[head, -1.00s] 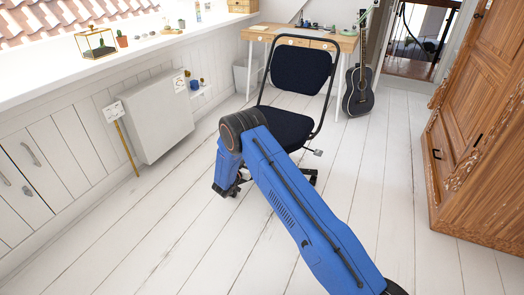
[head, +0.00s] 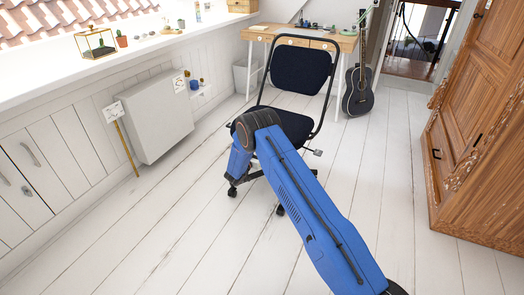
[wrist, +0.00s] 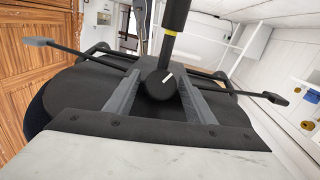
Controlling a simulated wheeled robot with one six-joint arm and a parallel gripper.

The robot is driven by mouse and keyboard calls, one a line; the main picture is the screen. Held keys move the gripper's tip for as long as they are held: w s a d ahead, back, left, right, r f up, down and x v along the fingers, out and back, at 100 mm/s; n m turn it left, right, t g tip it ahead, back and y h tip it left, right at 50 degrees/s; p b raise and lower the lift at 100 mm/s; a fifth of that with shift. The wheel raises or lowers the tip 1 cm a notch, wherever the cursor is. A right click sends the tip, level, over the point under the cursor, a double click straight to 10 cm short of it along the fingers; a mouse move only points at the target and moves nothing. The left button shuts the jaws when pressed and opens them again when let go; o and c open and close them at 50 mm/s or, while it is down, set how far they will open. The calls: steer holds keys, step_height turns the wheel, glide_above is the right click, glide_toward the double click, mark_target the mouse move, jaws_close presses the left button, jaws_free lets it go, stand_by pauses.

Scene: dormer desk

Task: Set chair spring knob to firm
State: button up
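The office chair (head: 298,68) has a dark seat and backrest and stands in mid-room in the head view. My blue arm reaches to its seat there and hides my gripper. In the wrist view the spring knob (wrist: 159,86) is round and black under the seat. Its white pointer mark slants to the upper right. The chair's dark column with a yellow band (wrist: 175,17) rises just beyond the knob. My gripper (wrist: 159,80) is open, its two grey fingers on either side of the knob. I cannot tell whether either finger touches it.
Two chair levers stick out, one left (wrist: 38,42) and one right (wrist: 275,97) in the wrist view. A desk (head: 300,38) and a guitar (head: 360,88) stand behind the chair. A wooden wardrobe (head: 490,130) is at right. The plank floor (head: 180,230) is clear.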

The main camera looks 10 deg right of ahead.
steer(key=c, duration=0.8)
steer(key=m+t+y, duration=0.1)
steer(key=t+y, duration=0.2)
steer(key=y, duration=0.1)
steer(key=shift+s+d, duration=0.1)
steer(key=m+t+y, duration=0.1)
steer(key=t+y, duration=0.2)
steer(key=y, duration=0.1)
steer(key=shift+m+t+y, duration=0.3)
stand_by(0.4)
steer(key=o, duration=1)
steer(key=shift+o, duration=0.2)
